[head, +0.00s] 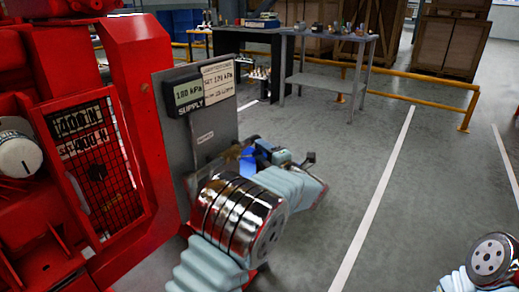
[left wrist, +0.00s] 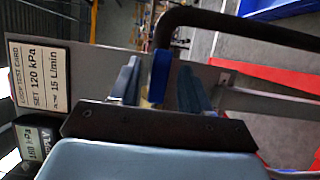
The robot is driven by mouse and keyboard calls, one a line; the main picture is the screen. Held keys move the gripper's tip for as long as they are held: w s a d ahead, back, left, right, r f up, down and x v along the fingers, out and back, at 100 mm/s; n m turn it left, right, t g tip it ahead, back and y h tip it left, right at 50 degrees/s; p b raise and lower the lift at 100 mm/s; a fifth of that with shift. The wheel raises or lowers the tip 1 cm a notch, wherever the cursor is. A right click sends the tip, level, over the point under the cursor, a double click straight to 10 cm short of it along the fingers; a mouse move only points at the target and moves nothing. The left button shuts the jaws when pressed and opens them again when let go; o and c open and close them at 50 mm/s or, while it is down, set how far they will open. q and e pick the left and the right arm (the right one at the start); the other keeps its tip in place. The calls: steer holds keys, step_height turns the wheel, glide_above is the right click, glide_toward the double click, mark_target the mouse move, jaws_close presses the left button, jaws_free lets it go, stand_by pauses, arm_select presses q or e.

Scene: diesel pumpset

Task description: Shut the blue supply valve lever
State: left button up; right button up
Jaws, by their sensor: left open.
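The blue supply valve lever (head: 247,163) is on the lower part of the grey panel, partly hidden behind my left gripper (head: 262,152). In the left wrist view, the blue lever (left wrist: 160,75) stands upright between the two fingers of my left gripper (left wrist: 158,88). The fingers are apart, with a gap visible beside the lever. The valve body is mostly hidden by my wrist. The supply display (head: 188,93) reads 180 kPa; it also shows in the left wrist view (left wrist: 35,140). My right gripper is out of view.
The grey panel (head: 212,132) stands beside the red pumpset (head: 130,100). A test card (head: 218,80) is on the panel top; it reads SET 120 kPa in the left wrist view (left wrist: 38,75). A dark bar (left wrist: 240,25) curves past the fingers. Open floor (head: 320,140) lies right.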

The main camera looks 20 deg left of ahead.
arm_select(q)
steer(key=shift+x, duration=1.05)
steer(key=shift+c, duration=0.3)
jaws_close()
